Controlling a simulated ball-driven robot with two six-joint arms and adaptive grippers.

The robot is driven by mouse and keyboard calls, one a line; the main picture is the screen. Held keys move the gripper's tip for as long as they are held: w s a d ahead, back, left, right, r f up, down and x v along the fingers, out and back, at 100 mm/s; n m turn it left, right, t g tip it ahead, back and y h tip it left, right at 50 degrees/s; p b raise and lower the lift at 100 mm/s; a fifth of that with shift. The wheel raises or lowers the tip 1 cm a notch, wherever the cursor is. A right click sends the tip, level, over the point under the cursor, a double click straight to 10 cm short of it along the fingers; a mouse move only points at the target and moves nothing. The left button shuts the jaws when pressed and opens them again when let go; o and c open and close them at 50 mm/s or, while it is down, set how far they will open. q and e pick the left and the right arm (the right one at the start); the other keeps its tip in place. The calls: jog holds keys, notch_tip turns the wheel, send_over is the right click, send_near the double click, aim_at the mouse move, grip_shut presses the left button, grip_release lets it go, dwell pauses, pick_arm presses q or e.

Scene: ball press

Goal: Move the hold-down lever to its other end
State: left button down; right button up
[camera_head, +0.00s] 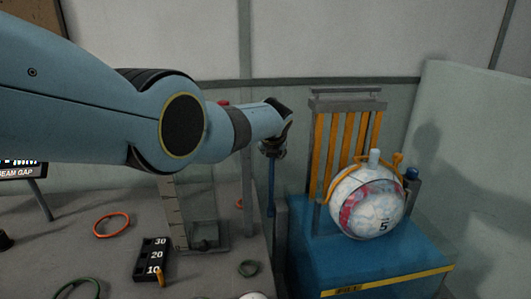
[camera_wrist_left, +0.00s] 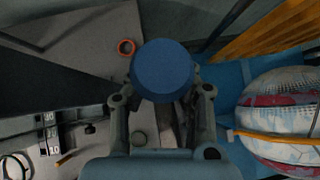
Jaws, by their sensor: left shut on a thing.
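The hold-down lever appears to be the thin blue upright rod (camera_head: 271,187) left of the blue press base. My left gripper (camera_head: 272,149) is at its upper end, and its fingers hide the top there. In the left wrist view a round blue knob (camera_wrist_left: 163,70) lies between the fingers of my left gripper (camera_wrist_left: 162,98), which is shut on it. A white and red ball (camera_head: 367,203) sits on the blue base (camera_head: 335,262), with an orange band around it and a pale stub on top. My right gripper is not in view.
A yellow-barred frame (camera_head: 346,140) stands behind the ball. A dark post with a blue cap (camera_head: 411,174) stands right of it. A clear box (camera_head: 202,232) stands near the lever.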

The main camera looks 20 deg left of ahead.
pick_arm(q)
jog(key=shift+w+r, duration=0.15)
jog(key=shift+r, duration=0.05)
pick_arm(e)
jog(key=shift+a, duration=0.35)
pick_arm(q)
jog(key=shift+a, duration=0.1)
jog(key=shift+r, duration=0.1)
jog(key=c, duration=1.5)
grip_release()
jog(key=shift+w, duration=0.15)
jog(key=shift+o, duration=1.3)
jog(key=shift+a+f, duration=0.1)
jog(key=shift+f, duration=0.15)
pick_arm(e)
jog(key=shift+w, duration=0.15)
pick_arm(q)
jog(key=shift+r, duration=0.2)
